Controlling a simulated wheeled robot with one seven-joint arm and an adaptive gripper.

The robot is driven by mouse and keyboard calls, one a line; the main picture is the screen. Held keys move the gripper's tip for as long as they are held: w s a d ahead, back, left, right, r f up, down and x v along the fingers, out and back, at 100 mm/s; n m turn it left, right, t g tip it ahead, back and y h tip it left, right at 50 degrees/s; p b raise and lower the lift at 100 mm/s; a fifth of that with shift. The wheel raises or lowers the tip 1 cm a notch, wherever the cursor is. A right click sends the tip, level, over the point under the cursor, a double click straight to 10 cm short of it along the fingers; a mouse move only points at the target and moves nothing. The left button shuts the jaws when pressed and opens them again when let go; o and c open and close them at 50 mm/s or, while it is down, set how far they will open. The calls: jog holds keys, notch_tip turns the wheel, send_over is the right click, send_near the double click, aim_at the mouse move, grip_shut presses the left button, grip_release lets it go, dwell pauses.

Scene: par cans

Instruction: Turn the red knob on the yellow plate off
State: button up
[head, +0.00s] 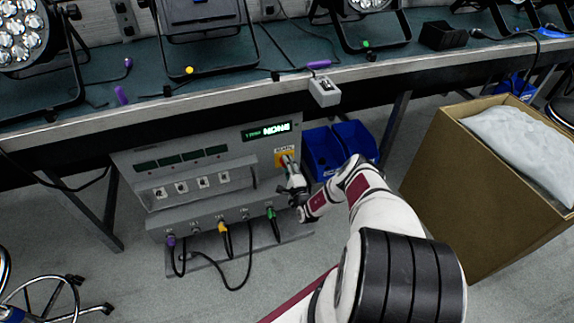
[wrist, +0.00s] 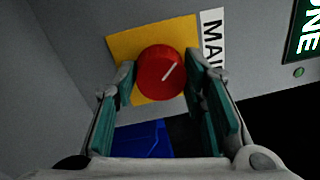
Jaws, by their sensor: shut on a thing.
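The red knob (wrist: 160,74) sits on the yellow plate (wrist: 124,45) on the grey panel's face. A pale line on the knob runs diagonally, up to the right in the wrist view. My gripper (wrist: 158,84) has one finger on each side of the knob and is shut on it. In the head view my gripper (head: 290,168) reaches the yellow plate (head: 280,153) at the right side of the grey unit (head: 220,165), and hides most of the knob. A white label, partly hidden by a finger, is beside the plate in the wrist view.
Blue bins (head: 322,150) stand just right of the unit. A large cardboard box (head: 495,185) is farther right. A workbench (head: 130,112) with stage lights runs above and behind. Cables with coloured plugs hang at the unit's lower front.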

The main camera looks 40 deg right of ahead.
jog(key=shift+n, duration=0.3)
jog(key=o, duration=1.2)
jog(key=v, duration=1.2)
